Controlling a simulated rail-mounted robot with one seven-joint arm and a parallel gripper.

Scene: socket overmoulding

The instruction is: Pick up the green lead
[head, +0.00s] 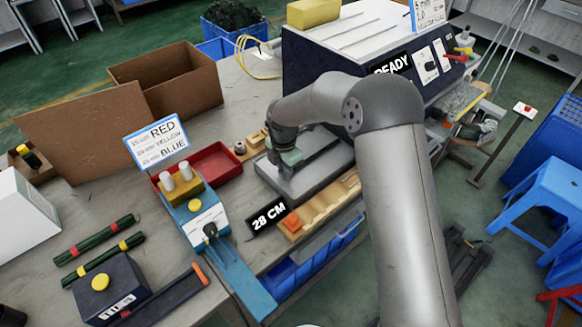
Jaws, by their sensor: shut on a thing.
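My gripper (287,160) is low over a grey plate (268,172) on the bench, seen small and partly covered by my own arm. It is shut on a pale green thing (292,156) at the plate. I cannot make out whether this is the green lead or whether it touches the plate. Two dark green rods, one with red bands (97,239) and one with yellow bands (103,260), lie at the left of the bench, away from my gripper.
A red tray (222,160) and a blue device (205,225) stand left of the plate. A wooden strip (322,207) and a "28 CM" sign (268,214) lie in front. A large machine marked READY (330,60) stands behind. Cardboard boxes (165,75) are at the back left.

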